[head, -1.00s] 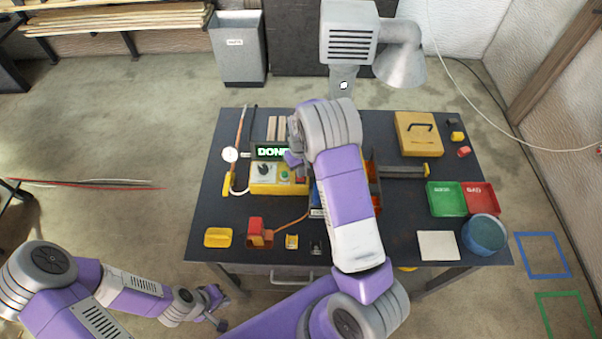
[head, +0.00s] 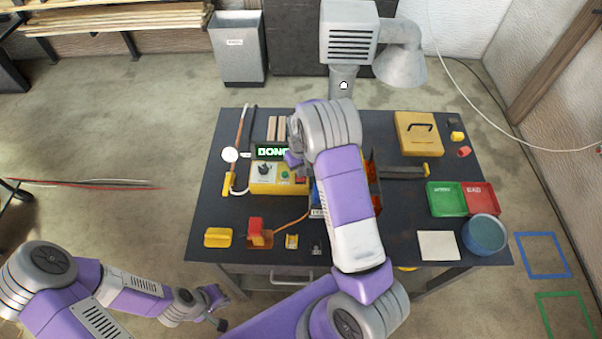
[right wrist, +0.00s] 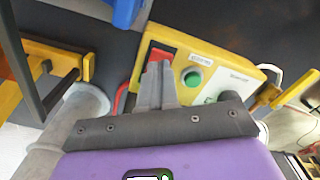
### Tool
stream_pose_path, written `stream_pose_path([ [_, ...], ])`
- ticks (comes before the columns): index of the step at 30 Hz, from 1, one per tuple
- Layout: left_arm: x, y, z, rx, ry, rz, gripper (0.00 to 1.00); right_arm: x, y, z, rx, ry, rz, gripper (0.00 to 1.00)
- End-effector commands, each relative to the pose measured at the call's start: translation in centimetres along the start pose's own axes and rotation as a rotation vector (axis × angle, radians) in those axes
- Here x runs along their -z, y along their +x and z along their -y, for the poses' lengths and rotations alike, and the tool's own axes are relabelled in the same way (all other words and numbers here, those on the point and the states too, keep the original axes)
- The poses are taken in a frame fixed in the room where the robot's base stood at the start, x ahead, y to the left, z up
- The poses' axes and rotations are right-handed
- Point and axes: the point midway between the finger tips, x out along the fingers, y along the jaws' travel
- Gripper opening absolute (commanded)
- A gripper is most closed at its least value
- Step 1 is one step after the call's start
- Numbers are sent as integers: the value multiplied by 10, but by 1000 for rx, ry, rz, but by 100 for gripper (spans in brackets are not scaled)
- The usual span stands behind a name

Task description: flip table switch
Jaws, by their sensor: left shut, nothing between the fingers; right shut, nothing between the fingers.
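A yellow control box (head: 262,188) with a grey face stands left of centre on the dark table. The right wrist view shows its red switch (right wrist: 162,56), green button (right wrist: 192,78) and part of a dark knob (right wrist: 229,97). My right gripper (right wrist: 160,68) is shut and empty, with its fingertips at the red switch and covering part of it. I cannot tell whether they touch or which way the switch is set. In the head view my right arm hides part of the box. My left gripper (head: 221,308) is shut and empty, low at the left, off the table.
A display reading "DONE" (head: 270,152) stands behind the box. A blue bin (right wrist: 124,12) is close to my right gripper. Green (head: 446,199) and red (head: 481,198) trays and a blue round container (head: 484,235) stand at the right.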

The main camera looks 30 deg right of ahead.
Motion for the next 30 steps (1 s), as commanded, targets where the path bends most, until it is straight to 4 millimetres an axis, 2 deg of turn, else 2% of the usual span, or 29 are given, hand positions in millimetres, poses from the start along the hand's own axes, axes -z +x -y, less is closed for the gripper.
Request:
stream_pose_path([
  [30, 0, 10, 4, 0, 0, 0, 0, 0, 13, 0, 0, 0, 0, 0],
])
